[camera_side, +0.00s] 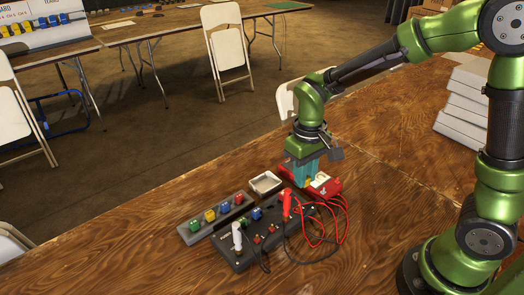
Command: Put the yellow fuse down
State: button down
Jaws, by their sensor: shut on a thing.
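My gripper (306,181) points down over the wooden table, behind the dark fuse box and beside the red meter. Its teal fingers are shut, and a small patch of yellow shows at their tips, which I take for the yellow fuse (309,183); the fingers hide most of it. It looks close to the red meter, but I cannot tell whether it touches anything. A grey rack (187,235) at the left carries a green, a yellow (210,215), a blue and a red block in a row.
The dark box (240,262) has a blue block, a white plug and a red probe on it. Red wires (330,228) loop from the red meter (330,190). A small white tray (266,183) stands behind the box. The table's front left is clear.

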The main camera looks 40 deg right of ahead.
jog(key=s+f, duration=0.1)
jog(key=s+d+f, duration=0.1)
jog(key=shift+s+d, duration=0.3)
jog(key=shift+s, duration=0.05)
jog(key=shift+f, duration=0.35)
send_over(264, 186)
jog(key=shift+w+d+f, duration=0.1)
jog(key=shift+f, duration=2.35)
jog(key=shift+f, duration=0.6)
jog(key=c, duration=1)
grip_release()
